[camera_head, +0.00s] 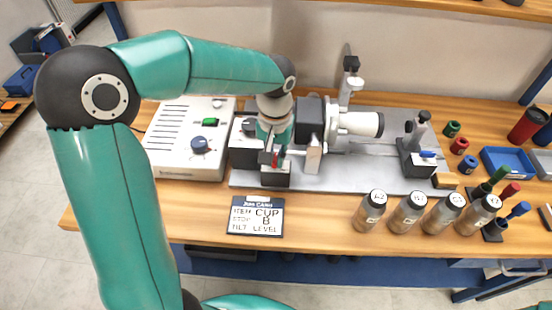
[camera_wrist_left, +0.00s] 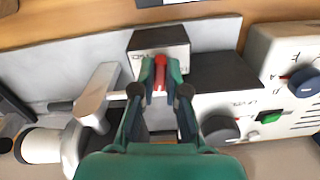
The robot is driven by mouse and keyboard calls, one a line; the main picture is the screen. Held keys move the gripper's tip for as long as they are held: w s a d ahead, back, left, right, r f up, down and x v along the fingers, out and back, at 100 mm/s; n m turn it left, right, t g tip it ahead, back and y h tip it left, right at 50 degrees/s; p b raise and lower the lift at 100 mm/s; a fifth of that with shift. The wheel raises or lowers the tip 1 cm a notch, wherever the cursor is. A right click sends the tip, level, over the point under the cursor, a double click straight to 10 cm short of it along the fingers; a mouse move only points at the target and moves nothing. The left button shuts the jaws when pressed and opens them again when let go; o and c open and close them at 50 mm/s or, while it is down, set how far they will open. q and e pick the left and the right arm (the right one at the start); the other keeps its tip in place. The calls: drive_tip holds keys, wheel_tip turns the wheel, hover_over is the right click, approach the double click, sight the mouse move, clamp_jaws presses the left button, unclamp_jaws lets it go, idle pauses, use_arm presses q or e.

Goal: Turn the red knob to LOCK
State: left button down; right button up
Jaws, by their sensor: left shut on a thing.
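The red knob (camera_wrist_left: 160,66) is on the front of a small dark block with a light label face (camera_wrist_left: 158,42) in the left wrist view. My left gripper (camera_wrist_left: 161,70) is shut on the red knob, one green finger on each side. In the head view the knob (camera_head: 275,158) shows as a small red patch between the fingers of my left gripper (camera_head: 272,155). The lettering by the knob is partly hidden and too small to read, so I cannot tell its setting. My right gripper is not in view.
A white control box (camera_head: 188,140) with a green switch and blue knob stands left. A white cylindrical device (camera_head: 358,123) stands on the grey plate (camera_head: 330,180). A sign (camera_head: 255,216) and several bottles (camera_head: 408,212) line the front. A blue tray (camera_head: 505,163) is right.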

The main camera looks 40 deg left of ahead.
use_arm(q)
drive_tip(key=shift+w+r+n, duration=0.1)
drive_tip(key=shift+w+n, duration=0.1)
drive_tip(key=shift+n, duration=0.7)
drive_tip(key=shift+b, duration=0.3)
drive_tip(key=c, duration=1.6)
unclamp_jaws()
drive_tip(key=shift+o, duration=0.6)
wheel_tip(320, 180, up, 12)
